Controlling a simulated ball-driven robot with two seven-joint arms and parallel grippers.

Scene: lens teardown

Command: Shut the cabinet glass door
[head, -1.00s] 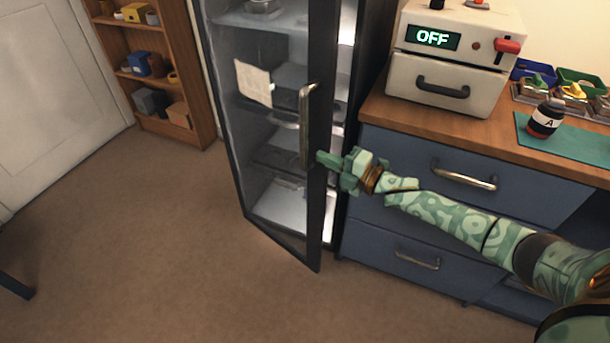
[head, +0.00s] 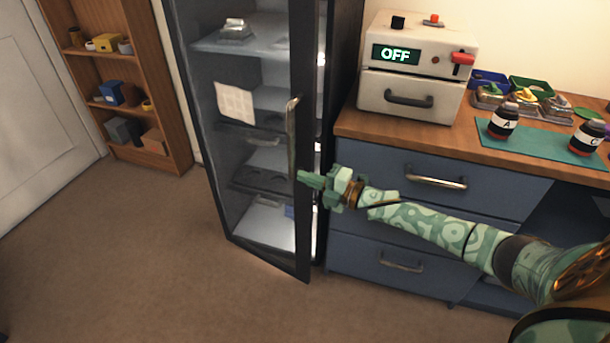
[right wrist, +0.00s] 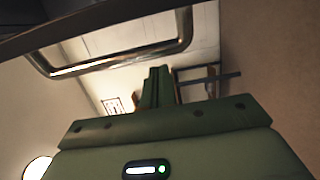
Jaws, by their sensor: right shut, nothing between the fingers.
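The cabinet glass door (head: 262,222) has a dark frame and stands partly open, its free edge swung out from the cabinet body (head: 341,60). Its upright metal handle (head: 291,135) is on the free edge; it also shows in the right wrist view (right wrist: 120,65). My right gripper (head: 305,178) is shut and empty. Its fingertips are at the door's free edge, close to the lower end of the handle; I cannot tell whether they touch. The closed fingers also show in the right wrist view (right wrist: 158,85). My left gripper is not in view.
A blue drawer unit (head: 480,215) with a wooden top stands right of the cabinet. On it are a white oven (head: 415,75) reading OFF, dark bottles (head: 503,122) and trays. A wooden shelf (head: 160,90) stands at left. The floor (head: 130,260) before the door is clear.

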